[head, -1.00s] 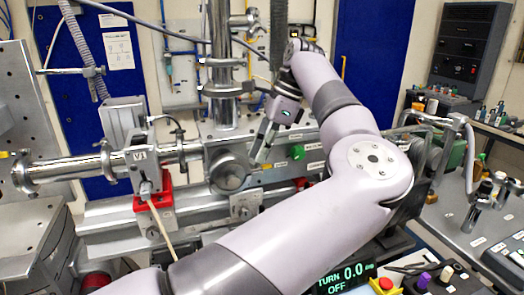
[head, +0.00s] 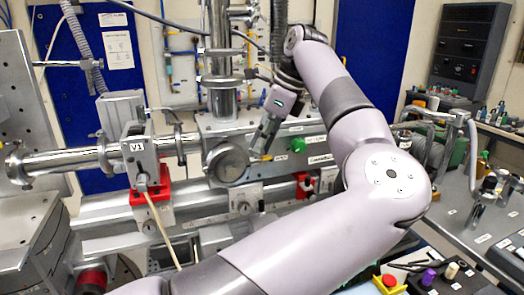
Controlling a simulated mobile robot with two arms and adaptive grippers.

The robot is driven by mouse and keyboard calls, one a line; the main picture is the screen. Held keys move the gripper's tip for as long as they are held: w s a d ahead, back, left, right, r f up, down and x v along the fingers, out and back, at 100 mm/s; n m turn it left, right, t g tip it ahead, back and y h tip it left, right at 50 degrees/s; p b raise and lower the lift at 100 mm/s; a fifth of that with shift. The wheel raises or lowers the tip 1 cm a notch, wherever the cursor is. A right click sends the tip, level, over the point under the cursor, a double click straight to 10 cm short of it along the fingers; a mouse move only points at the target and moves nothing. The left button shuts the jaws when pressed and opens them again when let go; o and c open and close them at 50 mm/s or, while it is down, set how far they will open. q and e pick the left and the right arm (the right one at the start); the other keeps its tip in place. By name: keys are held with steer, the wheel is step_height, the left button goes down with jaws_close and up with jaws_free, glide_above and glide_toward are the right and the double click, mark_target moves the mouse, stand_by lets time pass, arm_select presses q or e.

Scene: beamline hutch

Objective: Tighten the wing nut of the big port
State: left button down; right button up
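The big port appears to be the round silver flange (head: 228,163) on the front of the metal chamber block. My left gripper (head: 259,150) points down just right of this flange, with its fingers at the flange's right edge. A small yellow piece (head: 262,158) shows at the fingertips; I cannot tell whether it is the wing nut. The fingers overlap from this angle, so I cannot tell whether they are open or shut, or whether they touch anything. My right gripper is out of view.
A steel beam pipe (head: 62,163) runs left from the chamber to a valve marked V1 (head: 138,160) on a red mount. A green knob (head: 297,145) sits right of the gripper. A vertical steel column (head: 221,60) rises above. A red button (head: 389,281) is at the lower right.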

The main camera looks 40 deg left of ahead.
arm_select(q)
steer(key=shift+m, duration=0.4)
steer(key=c, duration=1.8)
jaws_free()
steer(key=shift+c, duration=0.2)
steer(key=v, duration=1.2)
steer(key=shift+s, duration=0.15)
steer(key=shift+r, duration=0.1)
